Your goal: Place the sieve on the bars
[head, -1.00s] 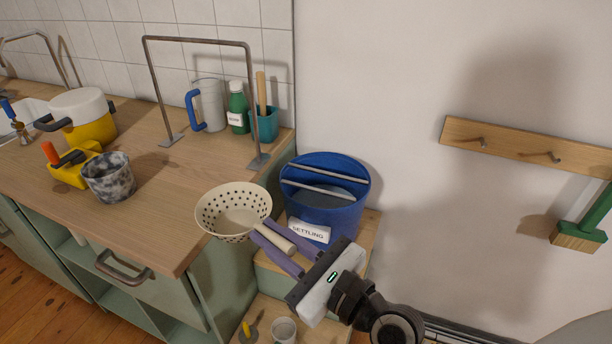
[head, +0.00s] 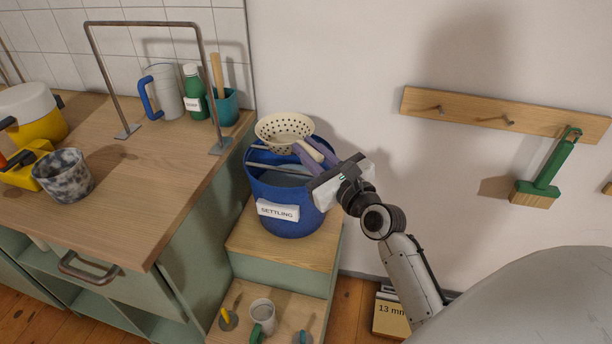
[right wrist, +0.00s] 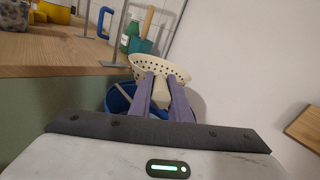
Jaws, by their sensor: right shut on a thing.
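The cream sieve (head: 284,131) has a round, perforated bowl and a short handle. My right gripper (head: 305,147) has its purple fingers shut on that handle. In the right wrist view the sieve (right wrist: 158,67) is level with the fingertips. The blue bucket (head: 285,218) is labelled SETTLING and has two grey bars (head: 277,167) across its mouth. The sieve bowl is over the far part of the bucket mouth, hiding some of the rim and bars. I cannot tell whether it touches them. My left gripper is out of view.
The bucket stands on a wooden step (head: 248,240) beside the counter (head: 130,180). A metal frame (head: 205,80) rises at the counter's right edge, near a teal pot (head: 226,106). A wall rack (head: 470,112) holds a green brush (head: 545,175).

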